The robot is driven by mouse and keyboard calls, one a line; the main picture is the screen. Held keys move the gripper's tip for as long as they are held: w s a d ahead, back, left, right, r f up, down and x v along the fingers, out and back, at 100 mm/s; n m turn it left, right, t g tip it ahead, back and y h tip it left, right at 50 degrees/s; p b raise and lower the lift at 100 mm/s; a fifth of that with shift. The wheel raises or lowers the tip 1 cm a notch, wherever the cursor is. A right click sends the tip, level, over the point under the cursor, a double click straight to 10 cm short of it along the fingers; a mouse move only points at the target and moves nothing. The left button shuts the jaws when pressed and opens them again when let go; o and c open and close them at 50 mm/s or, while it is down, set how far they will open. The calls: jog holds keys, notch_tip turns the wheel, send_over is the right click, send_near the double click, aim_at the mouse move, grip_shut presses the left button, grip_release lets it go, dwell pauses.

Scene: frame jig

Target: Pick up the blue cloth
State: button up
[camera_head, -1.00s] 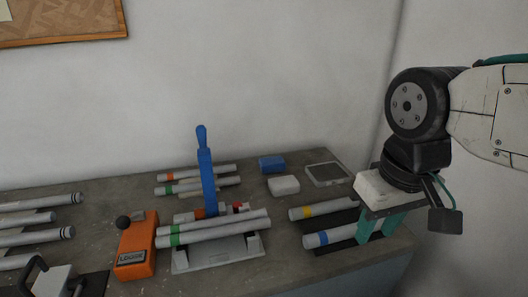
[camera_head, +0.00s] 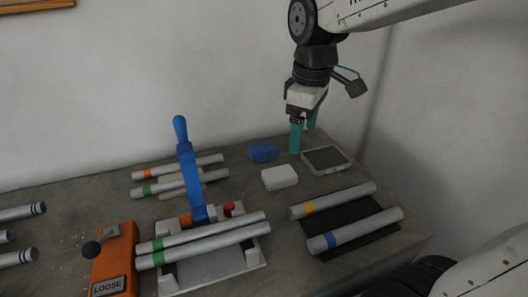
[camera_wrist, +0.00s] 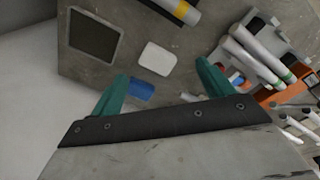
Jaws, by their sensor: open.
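The blue cloth (camera_head: 263,152) is a small folded block lying on the grey table near the back, behind a white block. My gripper (camera_head: 303,139) is just to the right of the cloth, with its teal fingers pointing down, apart and empty. In the wrist view the cloth (camera_wrist: 141,90) shows between the two teal fingers, nearer the left one, partly hidden by the gripper's edge. My gripper (camera_wrist: 160,88) is open there. I cannot tell its exact height above the table.
A white block (camera_head: 279,177) lies just in front of the cloth. A grey-framed dark tray (camera_head: 340,168) is to the right. Two tubes lie on a dark mat (camera_head: 350,222) in front.

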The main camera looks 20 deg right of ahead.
jog(key=w+a+f+n, duration=0.1)
jog(key=w+f+n, duration=0.35)
jog(key=w, duration=0.55)
jog(key=n, duration=0.5)
send_over(264, 147)
jog(key=f, duration=0.3)
jog(key=shift+s+f+m+g, duration=0.25)
jog(key=shift+s+f+g, duration=0.05)
jog(key=shift+f, duration=0.05)
jog(key=shift+w+f, duration=0.25)
notch_tip(264, 147, down, 8)
jog(key=shift+a+r, duration=0.1)
jog(key=shift+r, duration=0.05)
jog(key=c, duration=1.1)
